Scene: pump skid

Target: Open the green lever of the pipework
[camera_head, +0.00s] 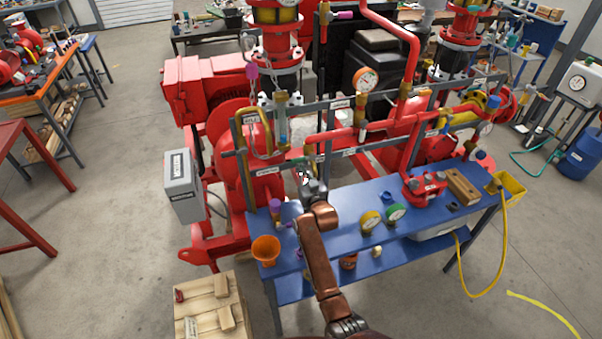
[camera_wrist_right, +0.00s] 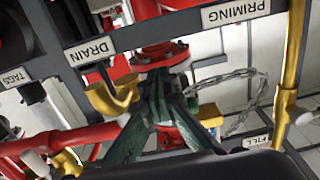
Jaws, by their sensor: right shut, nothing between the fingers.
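The red pipework (camera_head: 345,135) stands behind the blue bench. My right arm reaches over the bench to it, and my right gripper (camera_head: 305,176) is at the lower pipe run, left of centre. In the wrist view my right gripper (camera_wrist_right: 166,98) is shut and empty, its dark greenish fingers meeting in front of a red flange. A small greenish bar (camera_head: 293,162), perhaps the green lever, shows just beyond the gripper in the head view. I cannot tell whether the fingers touch it; they may hide part of it in the wrist view. My left gripper is out of view.
Brass fittings (camera_wrist_right: 112,101) and a hanging chain (camera_wrist_right: 235,88) are close around the fingers. A DRAIN label (camera_wrist_right: 90,50) is on the grey rail.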

